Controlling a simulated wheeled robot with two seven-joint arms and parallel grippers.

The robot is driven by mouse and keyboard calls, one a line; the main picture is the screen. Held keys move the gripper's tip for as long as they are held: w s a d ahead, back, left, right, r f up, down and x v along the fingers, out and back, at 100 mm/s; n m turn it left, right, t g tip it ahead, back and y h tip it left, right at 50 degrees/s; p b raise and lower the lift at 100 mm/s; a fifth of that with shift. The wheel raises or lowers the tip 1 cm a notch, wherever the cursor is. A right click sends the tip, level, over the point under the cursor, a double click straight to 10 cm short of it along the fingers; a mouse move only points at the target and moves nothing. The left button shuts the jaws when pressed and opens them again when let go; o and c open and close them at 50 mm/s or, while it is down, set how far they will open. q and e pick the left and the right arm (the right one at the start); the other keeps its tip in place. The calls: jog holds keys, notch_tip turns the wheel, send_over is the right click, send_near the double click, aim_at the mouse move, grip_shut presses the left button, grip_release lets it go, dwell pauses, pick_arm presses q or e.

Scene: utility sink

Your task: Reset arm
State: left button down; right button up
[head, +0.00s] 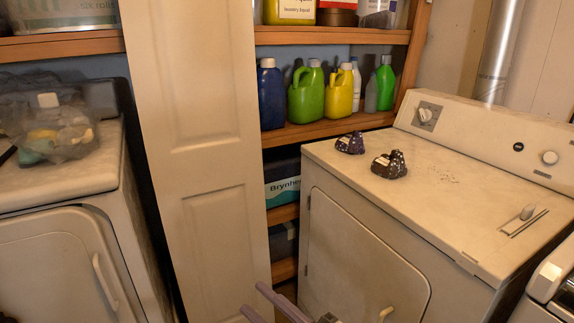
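My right gripper (251,299) shows at the bottom edge in the head view. Its two pale purple fingers point up and to the left and stand apart, with nothing seen between them. Most of the gripper and its arm is cut off by the frame edge. It appears in front of the lower cabinet gap and the right machine's front. My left gripper is not in view.
A tall white door panel (193,120) stands in the middle. A white machine (455,195) on the right carries two small dark objects. Another machine (60,185) on the left carries a clear bag (60,135). Shelves behind hold several bottles, including a green jug (306,98).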

jog(key=s+d+f+m+t+h, duration=0.2)
jog(key=d+f+m+h, duration=0.5)
jog(key=d+f+m, duration=0.2)
jog(key=s+d+f+m+g+h, duration=0.2)
jog(key=s+d+f+m+g, duration=0.1)
jog(key=s+f, duration=0.5)
jog(key=s+d+f+m+g+h, duration=0.3)
jog(key=s+d+f+m, duration=0.2)
jog(key=s+d+f, duration=0.3)
jog(key=shift+s+f+g+h, duration=0.3)
jog(key=shift+s+f, duration=0.15)
jog(key=shift+s, duration=0.3)
